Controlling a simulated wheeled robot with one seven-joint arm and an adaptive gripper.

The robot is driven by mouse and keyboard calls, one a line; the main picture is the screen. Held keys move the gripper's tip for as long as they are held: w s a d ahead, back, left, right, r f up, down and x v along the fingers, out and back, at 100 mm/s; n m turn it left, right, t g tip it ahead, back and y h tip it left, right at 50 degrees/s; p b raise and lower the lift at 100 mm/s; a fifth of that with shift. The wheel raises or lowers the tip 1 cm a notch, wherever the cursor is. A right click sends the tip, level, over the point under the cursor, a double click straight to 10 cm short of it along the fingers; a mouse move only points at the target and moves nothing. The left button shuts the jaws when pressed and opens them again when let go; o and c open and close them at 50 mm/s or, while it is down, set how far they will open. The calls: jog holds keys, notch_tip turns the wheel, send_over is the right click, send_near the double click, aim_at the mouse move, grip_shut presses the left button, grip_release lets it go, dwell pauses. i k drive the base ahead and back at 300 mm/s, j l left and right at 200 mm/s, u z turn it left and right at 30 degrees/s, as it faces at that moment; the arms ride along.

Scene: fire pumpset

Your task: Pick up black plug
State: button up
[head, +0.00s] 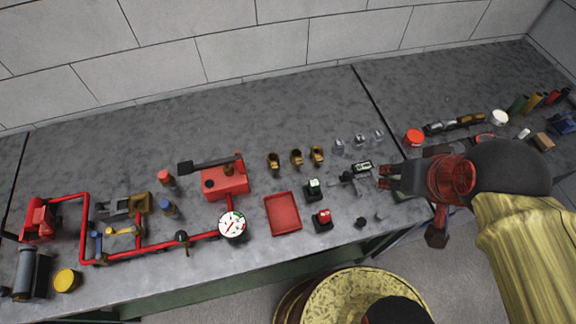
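A small dark object that looks like the black plug (361,222) stands near the front edge of the grey bench, right of a red-topped block. It is too small to make out in detail. My gripper (382,177) comes in from the right and points left. Its two fingers are apart with nothing visible between them. It is behind and slightly right of the black plug, clear of it. I cannot tell its height above the bench.
A small grey piece (379,215) stands beside the plug. A red-topped block (322,219), a green-topped block (313,189) and a red tray (283,214) lie to the left. A grey metal part (349,186) lies by my fingertips. Red pipework with a gauge (232,224) fills the left.

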aim_at(361, 222)
jog(key=u, duration=1.2)
jog(key=k+l+u, duration=0.25)
jog(key=k+u, duration=0.3)
